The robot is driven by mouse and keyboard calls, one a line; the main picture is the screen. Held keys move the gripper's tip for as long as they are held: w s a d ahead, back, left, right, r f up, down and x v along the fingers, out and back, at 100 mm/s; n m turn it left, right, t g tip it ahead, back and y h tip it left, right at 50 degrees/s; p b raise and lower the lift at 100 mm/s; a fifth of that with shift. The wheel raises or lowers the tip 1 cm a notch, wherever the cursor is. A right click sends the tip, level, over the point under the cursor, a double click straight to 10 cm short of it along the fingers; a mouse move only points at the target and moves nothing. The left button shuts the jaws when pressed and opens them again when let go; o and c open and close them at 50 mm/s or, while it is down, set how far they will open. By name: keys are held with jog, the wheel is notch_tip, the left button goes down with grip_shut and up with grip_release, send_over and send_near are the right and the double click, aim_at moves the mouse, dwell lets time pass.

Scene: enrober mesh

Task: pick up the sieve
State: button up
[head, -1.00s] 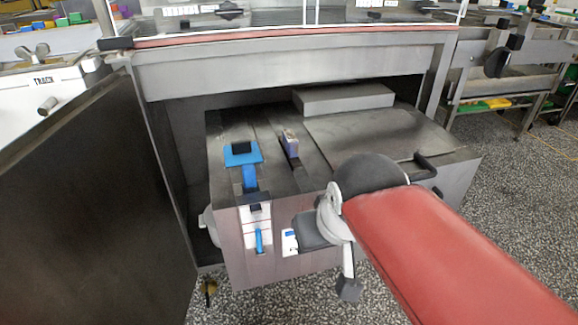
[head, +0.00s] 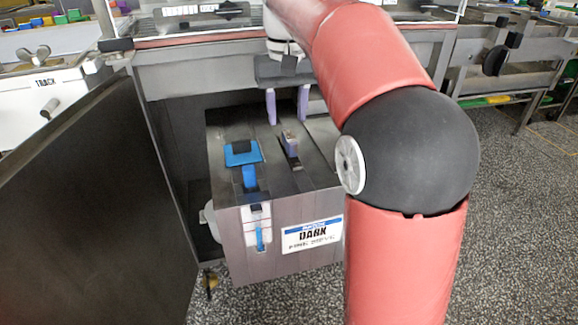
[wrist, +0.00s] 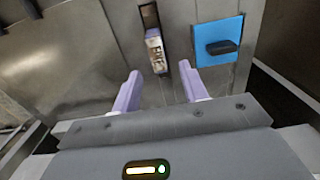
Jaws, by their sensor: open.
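What looks like the sieve (head: 290,144) stands in a narrow slot in the top of the grey machine box. Only its small purple-grey upper end shows; the rest is hidden in the slot. In the wrist view the sieve (wrist: 156,52) carries a pale label with dark lettering, too small to read surely. My gripper (head: 287,121) is open and empty, its two lilac fingers pointing down above and behind the sieve. In the wrist view my gripper (wrist: 160,72) has the sieve beyond the gap between its fingertips, with nothing between the fingers.
A sign (head: 312,235) reading "DARK" is on the box front. The open door (head: 85,190) stands at left. The hood frame (head: 190,75) overhangs the box.

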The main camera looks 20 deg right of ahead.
aim_at(288, 133)
notch_tip(288, 133, down, 6)
jog(key=shift+d+f+b, duration=0.1)
jog(key=shift+b, duration=0.35)
grip_shut()
jog(key=shift+r, duration=0.2)
